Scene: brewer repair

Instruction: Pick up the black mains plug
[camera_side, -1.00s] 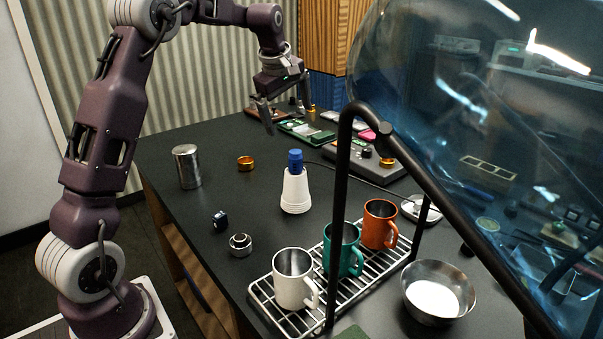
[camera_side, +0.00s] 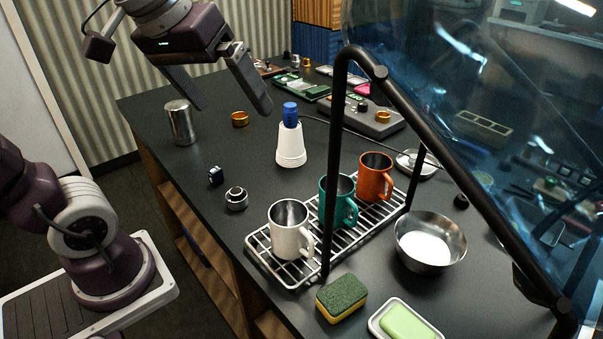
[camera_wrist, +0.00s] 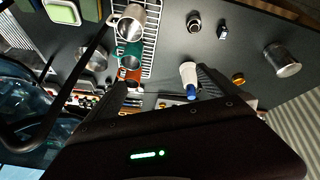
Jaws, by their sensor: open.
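A thin black cable (camera_side: 372,138) runs across the table towards that side. It may be the mains plug, but it is too small to tell. A small dark block with a pale face (camera_side: 215,176) lies at the left and also shows in the wrist view (camera_wrist: 222,33). My gripper (camera_side: 232,106) is open and empty, high above the far left of the table. Its two fingers also show in the wrist view (camera_wrist: 166,88).
A white cone with a blue top (camera_side: 290,150) stands mid-table. A wire rack (camera_side: 262,252) carries white, green and orange mugs. A steel bowl (camera_side: 430,262) and a black tube frame (camera_side: 338,150) are at the right. A metal can (camera_side: 181,124) stands at left.

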